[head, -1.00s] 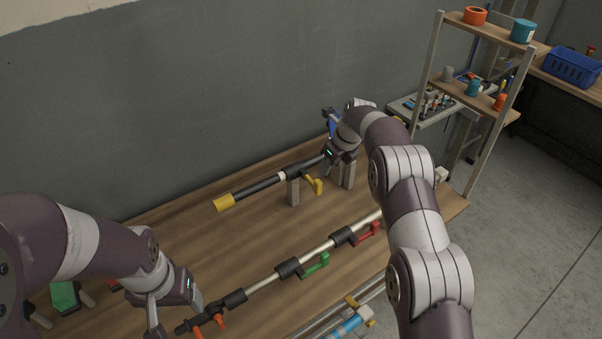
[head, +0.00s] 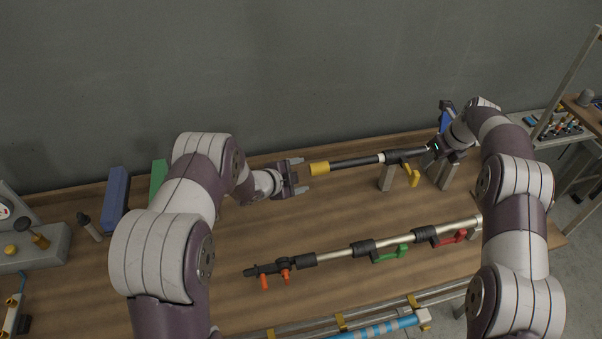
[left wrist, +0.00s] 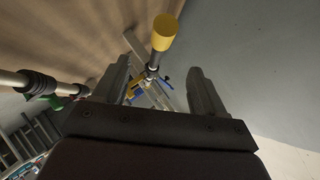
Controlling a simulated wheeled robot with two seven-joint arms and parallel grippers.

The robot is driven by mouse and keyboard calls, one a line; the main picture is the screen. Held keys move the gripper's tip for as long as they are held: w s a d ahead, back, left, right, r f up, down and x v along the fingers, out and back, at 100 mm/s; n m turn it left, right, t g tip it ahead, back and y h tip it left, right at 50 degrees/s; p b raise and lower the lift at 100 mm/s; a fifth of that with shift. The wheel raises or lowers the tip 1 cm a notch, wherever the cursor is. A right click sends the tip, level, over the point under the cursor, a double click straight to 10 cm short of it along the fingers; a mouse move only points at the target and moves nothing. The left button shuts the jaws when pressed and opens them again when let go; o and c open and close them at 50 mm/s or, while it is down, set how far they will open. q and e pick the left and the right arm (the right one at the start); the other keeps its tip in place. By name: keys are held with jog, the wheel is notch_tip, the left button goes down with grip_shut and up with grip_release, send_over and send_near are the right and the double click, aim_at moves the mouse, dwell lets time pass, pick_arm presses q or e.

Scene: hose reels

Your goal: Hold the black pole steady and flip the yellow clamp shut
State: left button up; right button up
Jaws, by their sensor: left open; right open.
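The black pole (head: 356,161) lies level on posts at the back of the bench, its yellow end (head: 319,169) pointing left. The yellow clamp (head: 411,174) hangs forward and down from the black holder on the pole. My left gripper (head: 305,175) is open and empty just left of the yellow end, fingers pointing at it. In the left wrist view the yellow end (left wrist: 164,32) shows just beyond and between the open fingers. My right gripper (head: 436,151) is open at the pole's right part, above the right post; its fingertips are largely hidden.
A silver pole (head: 335,252) with a green clamp (head: 391,254), a red clamp (head: 450,239) and orange handles (head: 275,279) lies in front. A blue-striped tube (head: 385,326) is at the front edge. Blue (head: 116,199) and green blocks stand at left. The wall is close behind.

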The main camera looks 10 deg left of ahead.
aim_at(320, 169)
pick_arm(q)
jog(key=x, duration=1.3)
jog(key=shift+w+r, duration=0.1)
grip_shut()
pick_arm(e)
jog(key=shift+w+f, duration=0.15)
grip_shut()
pick_arm(q)
jog(key=shift+d, duration=0.1)
jog(key=shift+a, duration=0.35)
jog(key=shift+r, duration=0.1)
jog(key=shift+d, duration=0.35)
jog(key=shift+a, duration=0.15)
pick_arm(e)
jog(key=s+a+n+t+h, duration=0.1)
jog(key=a+n, duration=0.3)
jog(key=n, duration=0.6)
jog(key=s+a+f+n+t+h, duration=0.1)
jog(key=s+a+n+h, duration=0.1)
jog(key=n, duration=0.9)
jog(key=s+a+n+t+h, duration=0.1)
jog(key=s+a+n+h, duration=0.1)
jog(key=a+n, duration=0.4)
jog(key=n, duration=0.5)
jog(key=shift+s+f+h, duration=0.2)
jog(key=shift+s+h, duration=0.15)
jog(key=shift+h, duration=0.05)
